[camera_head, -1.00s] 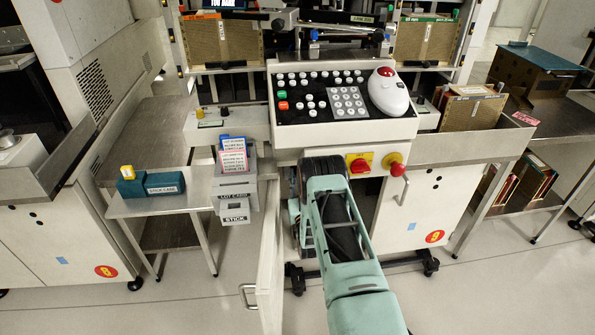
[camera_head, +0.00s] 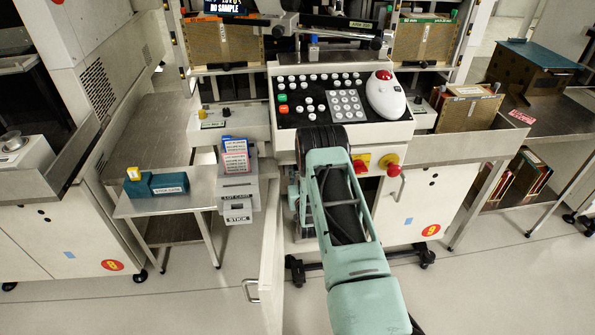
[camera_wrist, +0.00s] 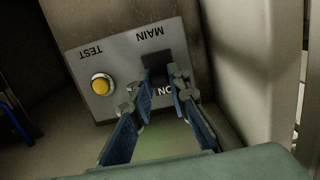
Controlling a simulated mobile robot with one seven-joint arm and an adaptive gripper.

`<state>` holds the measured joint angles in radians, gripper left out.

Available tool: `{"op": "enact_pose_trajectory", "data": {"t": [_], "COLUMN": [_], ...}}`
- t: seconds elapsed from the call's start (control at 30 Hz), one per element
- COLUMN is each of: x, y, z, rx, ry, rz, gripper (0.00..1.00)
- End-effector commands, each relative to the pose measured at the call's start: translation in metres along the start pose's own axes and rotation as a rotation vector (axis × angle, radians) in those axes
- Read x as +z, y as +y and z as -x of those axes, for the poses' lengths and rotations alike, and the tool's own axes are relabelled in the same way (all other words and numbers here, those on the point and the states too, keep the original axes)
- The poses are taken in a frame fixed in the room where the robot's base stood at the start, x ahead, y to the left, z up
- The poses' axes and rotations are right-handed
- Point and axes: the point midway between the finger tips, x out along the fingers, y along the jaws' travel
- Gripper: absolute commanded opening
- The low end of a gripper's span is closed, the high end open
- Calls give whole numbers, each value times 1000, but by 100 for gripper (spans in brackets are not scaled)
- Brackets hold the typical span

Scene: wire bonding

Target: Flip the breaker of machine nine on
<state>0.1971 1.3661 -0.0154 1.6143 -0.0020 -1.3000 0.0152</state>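Machine nine (camera_head: 395,215) stands in the middle of the head view, with a red round 9 label (camera_head: 431,230) on its lower front. Its cabinet door (camera_head: 271,255) is open and my arm reaches inside, so my gripper is hidden there. The wrist view shows, upside down, a grey panel (camera_wrist: 120,65) with "TEST" over a yellow button (camera_wrist: 101,84) and "MAIN" over a black breaker switch (camera_wrist: 152,62). An "ON" marking lies on the picture's lower side of the switch. My gripper (camera_wrist: 160,76) is partly open, its fingertips close to the switch. Contact and lever position cannot be told.
A red-and-yellow knob (camera_head: 389,164) sits above the cabinet opening. A small table (camera_head: 165,205) with a teal block and a grey lot-card holder (camera_head: 238,195) stands left of the open door. In the wrist view, a pale wall (camera_wrist: 240,75) stands right of the panel.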

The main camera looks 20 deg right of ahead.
Motion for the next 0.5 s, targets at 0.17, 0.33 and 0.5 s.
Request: {"op": "enact_pose_trajectory", "data": {"t": [0.17,0.33,0.5], "x": [2,1,1], "y": [0,0,0], "z": [1,0,3], "rx": [0,0,0], "ry": [-3,-2,-2], "rz": [0,0,0], "gripper": [33,33,33]}}
